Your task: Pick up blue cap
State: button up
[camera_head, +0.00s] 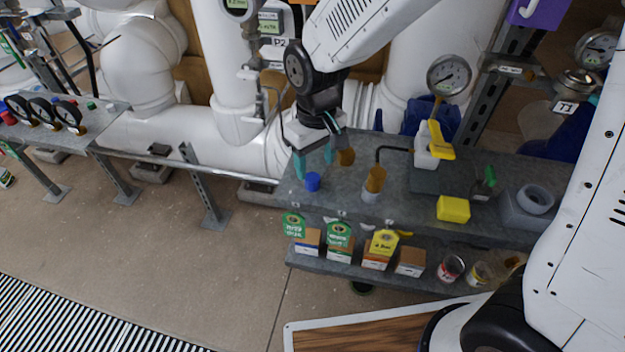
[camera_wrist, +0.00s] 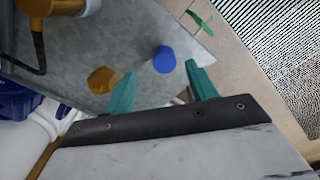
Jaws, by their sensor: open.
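The blue cap (camera_head: 313,181) stands on the grey metal shelf top near its left front corner. In the wrist view the blue cap (camera_wrist: 164,60) lies ahead of and between the two teal fingers. My gripper (camera_head: 314,160) is above the shelf, just behind and over the cap. In the wrist view my gripper (camera_wrist: 162,86) has its fingers spread wide, with nothing between the tips. A brown-yellow cap (camera_head: 346,157) sits right of the fingers, and it also shows beside the left finger in the wrist view (camera_wrist: 101,80).
A white bottle with a brown top (camera_head: 373,185) and a bent black rod (camera_head: 392,149) stand to the right. Farther right are a yellow block (camera_head: 453,209) and a white-yellow spray bottle (camera_head: 428,148). Several tagged boxes (camera_head: 340,252) sit on the lower shelf. Pipes rise behind.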

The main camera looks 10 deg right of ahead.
aim_at(313, 177)
jog(key=f, duration=0.4)
jog(key=shift+s+a+f, duration=0.1)
jog(key=shift+a+f, duration=0.2)
jog(key=shift+f, duration=0.05)
jog(key=c, duration=1)
jog(key=shift+r, duration=0.1)
